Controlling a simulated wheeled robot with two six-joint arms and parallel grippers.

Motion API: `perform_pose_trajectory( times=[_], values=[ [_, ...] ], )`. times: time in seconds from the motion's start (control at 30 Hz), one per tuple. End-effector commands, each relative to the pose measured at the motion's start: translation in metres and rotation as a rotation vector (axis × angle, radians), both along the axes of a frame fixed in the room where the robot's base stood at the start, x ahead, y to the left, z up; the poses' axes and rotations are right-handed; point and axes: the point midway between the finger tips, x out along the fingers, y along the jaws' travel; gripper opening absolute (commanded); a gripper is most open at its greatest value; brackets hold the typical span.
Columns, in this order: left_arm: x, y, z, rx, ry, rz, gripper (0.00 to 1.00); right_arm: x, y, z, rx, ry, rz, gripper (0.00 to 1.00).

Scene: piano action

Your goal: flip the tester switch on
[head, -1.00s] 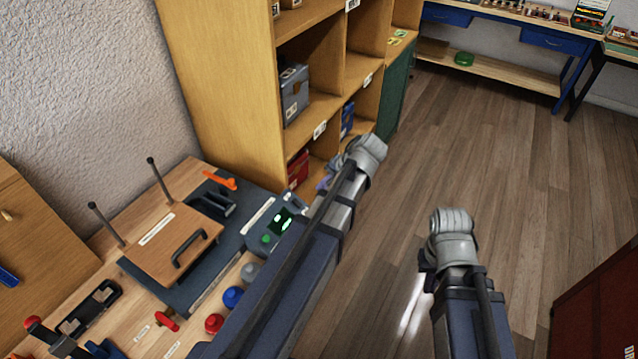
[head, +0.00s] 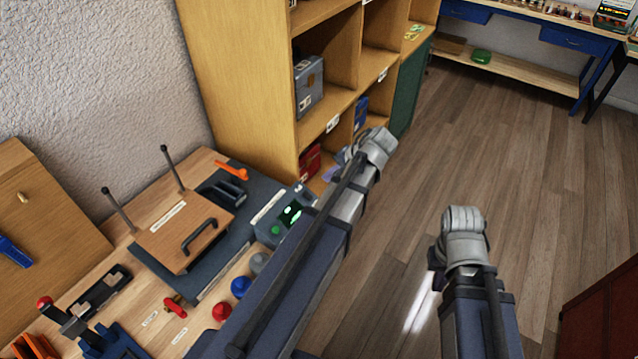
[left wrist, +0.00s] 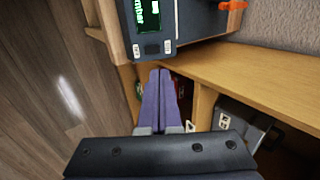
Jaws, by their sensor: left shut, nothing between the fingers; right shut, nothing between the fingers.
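The tester is a grey-blue box with a lit green display (head: 290,214), at the right end of the workbench in the head view. It also shows at the top of the left wrist view (left wrist: 172,22), with two small pale buttons or labels on its near edge. I cannot make out which part is its switch. My left gripper's purple fingers (left wrist: 159,74) are shut and empty, pointing at the tester's near edge; contact cannot be told. In the head view the left arm mostly hides this gripper (head: 330,172). The right arm shows, but its gripper fingers do not.
A wooden shelf unit (head: 240,75) stands behind the bench, close to my left arm. On the bench are a dark mat with a wooden block and handle (head: 187,232), a red knob (head: 222,312), a blue knob (head: 241,287) and an orange tool (head: 232,170).

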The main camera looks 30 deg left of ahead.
Motion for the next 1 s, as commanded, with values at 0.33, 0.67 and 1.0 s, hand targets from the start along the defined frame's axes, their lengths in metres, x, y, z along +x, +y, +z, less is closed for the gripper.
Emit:
perform_pose_trajectory(
  times=[0.33, 0.67, 1.0],
  values=[
    [0.003, 0.034, -0.055, -0.001, -0.001, 0.003, 0.00, 0.000, 0.000, -0.055, 0.000, 0.000, -0.001, 0.00],
    [0.005, 0.063, -0.095, -0.001, 0.000, 0.001, 0.00, 0.000, 0.000, -0.095, 0.000, 0.000, -0.001, 0.00],
    [0.006, 0.076, -0.108, -0.001, 0.000, 0.000, 0.00, 0.000, 0.000, -0.108, 0.000, 0.000, -0.001, 0.00]
  ],
)
